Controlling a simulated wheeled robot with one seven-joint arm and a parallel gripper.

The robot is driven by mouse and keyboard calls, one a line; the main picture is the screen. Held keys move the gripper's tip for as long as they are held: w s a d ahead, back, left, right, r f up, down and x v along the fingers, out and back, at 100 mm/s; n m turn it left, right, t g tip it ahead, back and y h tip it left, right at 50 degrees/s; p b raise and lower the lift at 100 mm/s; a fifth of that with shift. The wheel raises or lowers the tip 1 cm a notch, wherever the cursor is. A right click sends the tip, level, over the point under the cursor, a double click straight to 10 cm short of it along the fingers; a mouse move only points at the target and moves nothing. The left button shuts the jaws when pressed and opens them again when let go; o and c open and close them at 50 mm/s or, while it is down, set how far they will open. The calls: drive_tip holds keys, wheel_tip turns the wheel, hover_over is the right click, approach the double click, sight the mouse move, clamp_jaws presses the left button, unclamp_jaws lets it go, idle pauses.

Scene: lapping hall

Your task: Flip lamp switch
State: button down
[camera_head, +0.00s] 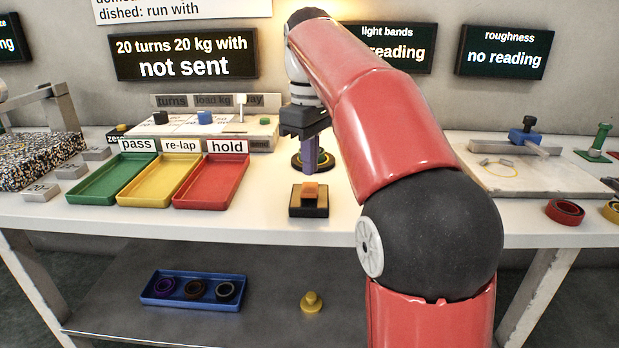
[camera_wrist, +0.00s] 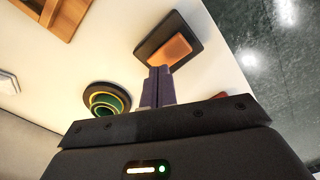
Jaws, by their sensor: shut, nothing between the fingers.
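The lamp switch (camera_head: 309,201) is an orange rocker on a black base, standing on the white bench near its front edge. It also shows in the wrist view (camera_wrist: 170,48), just beyond my fingertips. My gripper (camera_head: 312,170) points down behind the switch in the head view, with its purple-grey fingers shut and empty. In the wrist view the fingertips (camera_wrist: 160,72) overlap the near edge of the switch's base. I cannot tell whether they touch it. The orange rocker is fully visible in the wrist view.
A round dark stand (camera_head: 297,163) with a green-and-yellow ring (camera_wrist: 108,101) sits close beside my fingers. Green (camera_head: 98,198), yellow (camera_head: 143,202) and red (camera_head: 182,203) trays lie to the left. A flat plate (camera_head: 520,184) is at right.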

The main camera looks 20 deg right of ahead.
sight(310, 184)
drive_tip(key=shift+r+p, duration=0.7)
drive_tip(key=shift+r, duration=1.8)
drive_tip(key=shift+s+f, duration=0.1)
drive_tip(key=shift+s, duration=0.2)
drive_tip(key=s+f+m+t, duration=0.5)
drive_tip(key=s+f+m, duration=0.3)
drive_tip(key=s+f, duration=1.2)
drive_tip(key=shift+s+f+t, duration=0.3)
drive_tip(key=shift+s, duration=0.45)
